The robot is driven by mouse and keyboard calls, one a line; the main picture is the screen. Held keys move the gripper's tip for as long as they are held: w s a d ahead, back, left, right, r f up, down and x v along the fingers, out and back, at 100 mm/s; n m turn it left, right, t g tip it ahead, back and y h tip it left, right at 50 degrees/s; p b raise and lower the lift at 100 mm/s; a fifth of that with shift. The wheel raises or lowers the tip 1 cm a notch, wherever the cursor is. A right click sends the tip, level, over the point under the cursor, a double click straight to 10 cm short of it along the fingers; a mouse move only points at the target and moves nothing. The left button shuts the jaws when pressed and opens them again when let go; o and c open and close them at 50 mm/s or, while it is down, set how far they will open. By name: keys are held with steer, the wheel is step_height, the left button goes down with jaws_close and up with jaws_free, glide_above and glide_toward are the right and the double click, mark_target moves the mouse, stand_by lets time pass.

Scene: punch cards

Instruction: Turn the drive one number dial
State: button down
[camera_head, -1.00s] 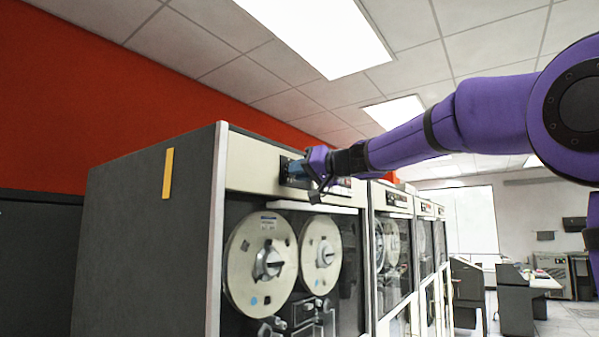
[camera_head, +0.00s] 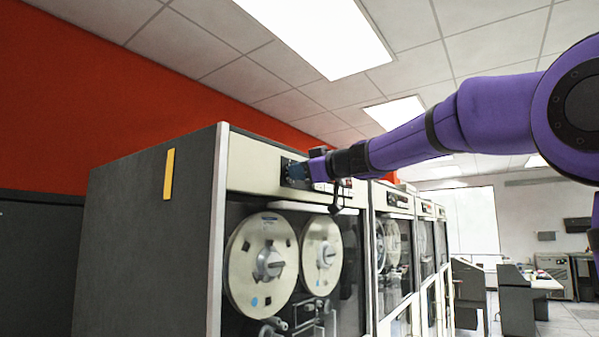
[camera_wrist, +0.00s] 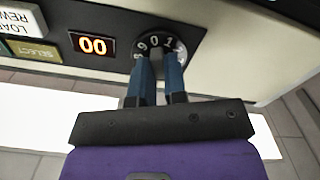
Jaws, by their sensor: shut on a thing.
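The number dial (camera_wrist: 181,46) is a dark round dial with white digits on the control panel of the nearest tape drive (camera_head: 240,165). The digits 9, 0, 1 and 2 show around its rim in the wrist view. My gripper (camera_wrist: 160,66) has its two blue fingers at the dial, shut on its centre knob, which is mostly hidden between them. In the head view my gripper (camera_head: 303,172) reaches the dark panel at the drive's upper front. An orange display (camera_wrist: 93,45) beside the dial reads 00.
Panel buttons, including a SELECT button (camera_wrist: 34,52), sit beyond the display. Two tape reels (camera_head: 262,262) are behind the drive's front below the panel. More tape drives (camera_head: 393,240) stand in a row to the right. Desks (camera_head: 520,295) are farther back.

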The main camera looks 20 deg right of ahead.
steer(key=shift+f+n, duration=0.2)
steer(key=shift+n, duration=0.9)
steer(key=c, duration=1.2)
jaws_free()
steer(key=shift+o, duration=0.2)
steer(key=shift+r, duration=0.1)
steer(key=v, duration=1.1)
